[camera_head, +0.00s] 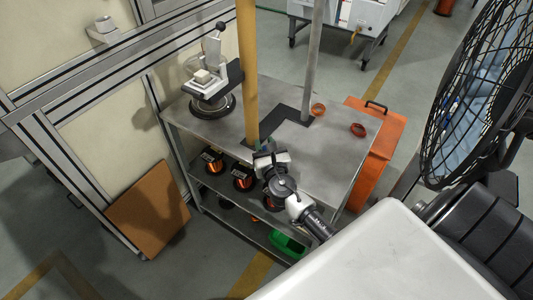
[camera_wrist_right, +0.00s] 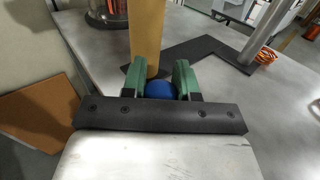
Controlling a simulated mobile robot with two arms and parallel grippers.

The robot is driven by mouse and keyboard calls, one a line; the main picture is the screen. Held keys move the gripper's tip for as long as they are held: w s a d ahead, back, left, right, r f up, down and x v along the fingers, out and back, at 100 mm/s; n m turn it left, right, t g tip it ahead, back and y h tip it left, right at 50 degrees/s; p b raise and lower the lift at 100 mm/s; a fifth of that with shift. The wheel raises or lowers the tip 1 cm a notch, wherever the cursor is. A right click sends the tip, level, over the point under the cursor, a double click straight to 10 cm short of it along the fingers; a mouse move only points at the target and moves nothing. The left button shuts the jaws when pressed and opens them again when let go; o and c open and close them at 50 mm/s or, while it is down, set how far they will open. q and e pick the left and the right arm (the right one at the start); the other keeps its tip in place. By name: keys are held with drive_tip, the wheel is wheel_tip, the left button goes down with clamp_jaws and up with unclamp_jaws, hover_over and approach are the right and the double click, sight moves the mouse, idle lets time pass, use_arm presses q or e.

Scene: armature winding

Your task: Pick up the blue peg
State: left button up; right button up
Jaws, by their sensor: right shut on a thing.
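The blue peg (camera_wrist_right: 160,89) shows in the right wrist view as a round blue end between the two green fingers of my right gripper (camera_wrist_right: 160,80). The fingers are shut on it, one on each side. In the head view my right gripper (camera_head: 264,147) is at the front edge of the grey table, by the foot of the yellow post. There the peg is hidden or too small to tell. My left gripper is in neither view.
The yellow post (camera_head: 247,70) stands upright right beside the gripper, and a grey post (camera_head: 312,60) stands farther right. A black angled mat (camera_head: 293,128) lies on the table (camera_head: 335,158). A clamp fixture (camera_head: 210,85) stands at the back left. Copper rings (camera_head: 358,130) lie at right.

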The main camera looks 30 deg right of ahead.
drive_tip(key=shift+r+p, duration=0.4)
drive_tip(key=shift+r, duration=0.15)
drive_tip(key=r, duration=0.1)
drive_tip(key=r+p, duration=0.2)
drive_tip(key=shift+s+d+r, duration=0.25)
drive_tip(key=shift+s+r, duration=0.05)
drive_tip(key=shift+r, duration=0.1)
drive_tip(key=s+d+r, duration=0.2)
drive_tip(key=s, duration=0.1)
drive_tip(key=s+d+r+p, duration=0.1)
drive_tip(key=s+d+r, duration=0.1)
drive_tip(key=s, duration=0.1)
drive_tip(key=s+d+r+p, duration=0.1)
drive_tip(key=s+d+r, duration=0.1)
drive_tip(key=shift+s+d, duration=0.25)
drive_tip(key=shift+s, duration=0.15)
